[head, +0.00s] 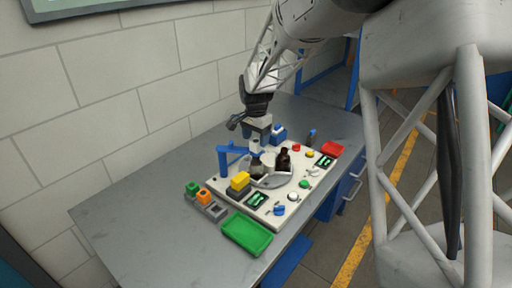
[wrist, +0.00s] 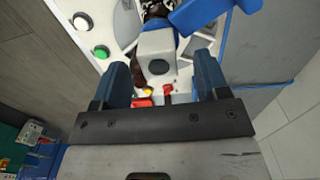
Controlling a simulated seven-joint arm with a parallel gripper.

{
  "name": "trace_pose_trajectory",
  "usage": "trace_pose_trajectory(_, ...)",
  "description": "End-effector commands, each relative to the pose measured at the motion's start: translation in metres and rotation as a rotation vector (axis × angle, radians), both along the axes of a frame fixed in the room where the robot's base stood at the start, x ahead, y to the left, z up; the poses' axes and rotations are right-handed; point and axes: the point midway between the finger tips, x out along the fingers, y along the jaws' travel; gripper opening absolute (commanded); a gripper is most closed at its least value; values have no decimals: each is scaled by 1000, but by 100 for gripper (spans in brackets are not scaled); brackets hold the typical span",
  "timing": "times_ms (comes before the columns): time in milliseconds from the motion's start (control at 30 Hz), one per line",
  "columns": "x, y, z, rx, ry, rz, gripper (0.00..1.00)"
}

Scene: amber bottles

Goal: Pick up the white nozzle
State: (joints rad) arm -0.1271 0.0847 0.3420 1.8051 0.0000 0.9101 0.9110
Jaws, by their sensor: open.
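A pale grey-white block with a round dark spot, which looks like the white nozzle (wrist: 155,43), lies between the finger lines of my gripper (wrist: 162,66) in the wrist view. The two dark blue fingers stand apart on either side of it, with gaps showing. In the head view my gripper (head: 258,132) hangs over the white board (head: 222,168), just above a dark bottle (head: 257,170). The nozzle is hard to make out there, close under the gripper. A second amber bottle (head: 284,161) stands to the right.
A blue bracket (head: 228,155) stands left of the bottles, close to my gripper. A green tray (head: 247,236) is in front and a red tray (head: 333,148) at right. The table's left side is clear.

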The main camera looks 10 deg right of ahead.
Motion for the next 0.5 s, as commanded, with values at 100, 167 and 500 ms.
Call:
trace_pose_trajectory(100, -1, -1, -15, 0, 3, 0, 68)
trace_pose_trajectory(167, -1, -1, -21, 0, 1, 0, 68)
trace_pose_trajectory(500, -1, -1, -30, 0, 0, 0, 68)
